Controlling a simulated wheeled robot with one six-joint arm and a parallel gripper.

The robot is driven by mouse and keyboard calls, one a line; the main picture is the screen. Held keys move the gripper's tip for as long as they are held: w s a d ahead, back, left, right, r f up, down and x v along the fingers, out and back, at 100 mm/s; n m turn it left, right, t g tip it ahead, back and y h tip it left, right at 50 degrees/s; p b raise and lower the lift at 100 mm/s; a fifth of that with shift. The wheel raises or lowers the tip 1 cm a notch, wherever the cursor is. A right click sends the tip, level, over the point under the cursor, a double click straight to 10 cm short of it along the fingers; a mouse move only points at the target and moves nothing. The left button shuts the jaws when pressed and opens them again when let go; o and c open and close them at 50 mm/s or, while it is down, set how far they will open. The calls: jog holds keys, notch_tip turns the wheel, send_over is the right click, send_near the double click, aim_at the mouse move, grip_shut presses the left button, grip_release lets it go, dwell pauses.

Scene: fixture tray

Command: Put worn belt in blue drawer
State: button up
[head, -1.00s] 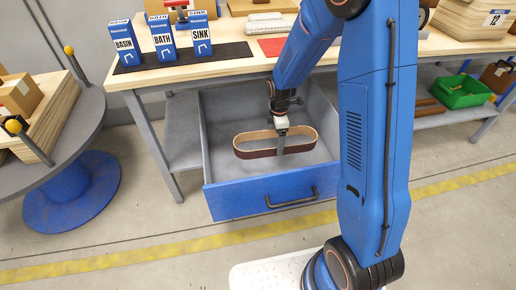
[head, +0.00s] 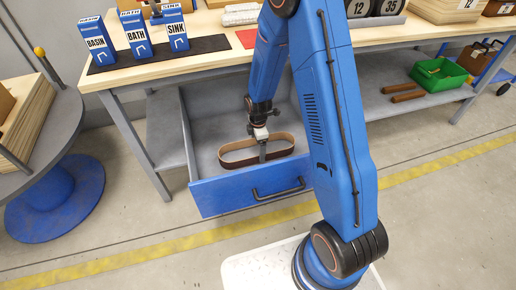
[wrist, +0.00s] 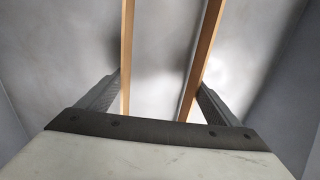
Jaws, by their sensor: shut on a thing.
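The worn belt (head: 238,162) is a brown loop, tan on its inner face, standing on edge inside the open blue drawer (head: 232,195). My gripper (head: 262,155) reaches down into the drawer and is shut on the belt near the middle of the loop. In the wrist view, both strands of the belt (wrist: 127,50) run between my two fingers (wrist: 160,100), one strand against each finger. The drawer has a grey inside and a dark handle on its blue front. I cannot tell for sure whether the belt touches the drawer floor.
The workbench (head: 215,60) overhangs the back of the drawer and carries BASIN, BATH and SINK boxes (head: 137,35). A green bin (head: 438,73) sits on the lower shelf at right. A round grey table (head: 70,125) stands at left. The floor before the drawer is clear.

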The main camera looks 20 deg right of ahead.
jog(key=shift+f, duration=0.4)
jog(key=shift+f, duration=0.1)
jog(key=o, duration=1)
jog(key=s+d+r+m+t, duration=0.1)
jog(key=s+r+m, duration=0.25)
jog(key=r, duration=0.65)
jog(key=s+d+r+m, duration=0.15)
jog(key=s+r, duration=0.25)
jog(key=r, duration=0.6)
jog(key=s+d+r+m+t, duration=0.1)
jog(key=s+r+m, duration=0.2)
jog(key=r, duration=0.6)
jog(key=s+d+r+m+t, duration=0.1)
jog(key=s+r+m, duration=0.2)
jog(key=s, duration=0.4)
jog(key=s+r+m+t, duration=0.1)
jog(key=s+r+m, duration=0.2)
jog(key=s, duration=0.4)
jog(key=s+d+r+m, duration=0.1)
jog(key=s+r+m, duration=0.3)
jog(key=s, duration=0.3)
jog(key=shift+s+d+r+t, duration=0.35)
jog(key=shift+s+r+t, duration=0.05)
jog(key=shift+r, duration=0.3)
